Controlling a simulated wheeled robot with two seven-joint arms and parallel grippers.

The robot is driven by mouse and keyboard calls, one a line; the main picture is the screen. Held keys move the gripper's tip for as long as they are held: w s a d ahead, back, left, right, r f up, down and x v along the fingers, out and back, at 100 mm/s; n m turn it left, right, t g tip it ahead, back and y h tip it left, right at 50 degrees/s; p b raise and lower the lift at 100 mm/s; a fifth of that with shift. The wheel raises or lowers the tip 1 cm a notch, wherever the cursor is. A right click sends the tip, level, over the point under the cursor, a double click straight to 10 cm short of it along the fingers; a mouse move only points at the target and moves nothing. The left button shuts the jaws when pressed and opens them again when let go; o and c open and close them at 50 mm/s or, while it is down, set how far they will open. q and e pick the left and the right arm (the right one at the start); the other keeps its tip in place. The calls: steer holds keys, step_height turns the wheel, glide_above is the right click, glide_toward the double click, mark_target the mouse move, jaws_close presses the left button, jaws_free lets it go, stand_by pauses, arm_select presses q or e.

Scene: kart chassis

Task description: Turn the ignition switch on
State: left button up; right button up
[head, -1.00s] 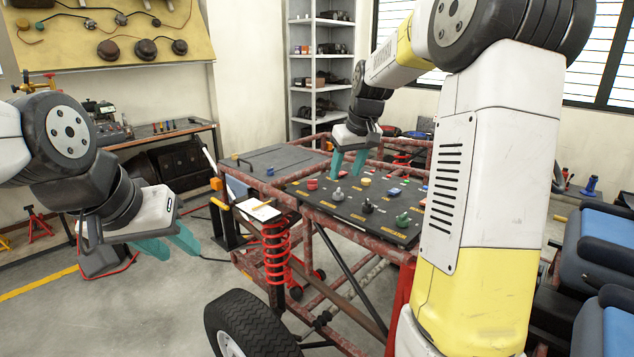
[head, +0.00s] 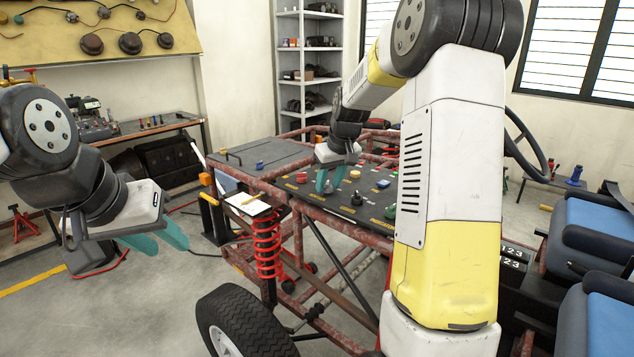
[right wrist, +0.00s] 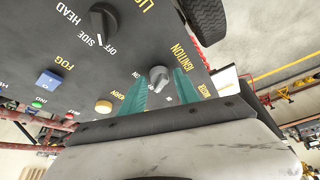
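The ignition switch is a grey knob (right wrist: 160,78) on the dark panel, beside the yellow IGNITION label in the right wrist view. In the head view the knob (head: 328,188) is small and partly covered by my fingers. My right gripper (right wrist: 160,92) is open, with one teal finger on each side of the knob. A gap shows between the fingers and the knob; whether they touch it lower down I cannot tell. My left gripper (head: 163,243) is open and empty, in the air left of the kart frame.
A red coil spring (head: 266,245) and a tyre (head: 245,322) stand at the kart's front side.

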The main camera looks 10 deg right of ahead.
jaws_close()
steer(key=shift+m, duration=0.4)
steer(key=m, duration=0.1)
steer(key=m+h, duration=0.1)
steer(key=m, duration=0.1)
steer(key=m+h, duration=0.1)
steer(key=m, duration=0.1)
steer(key=shift+a, duration=0.35)
steer(key=m+h, duration=0.1)
steer(key=m, duration=0.2)
steer(key=m+g+h, duration=0.1)
steer(key=m, duration=0.2)
steer(key=shift+w+a, duration=0.1)
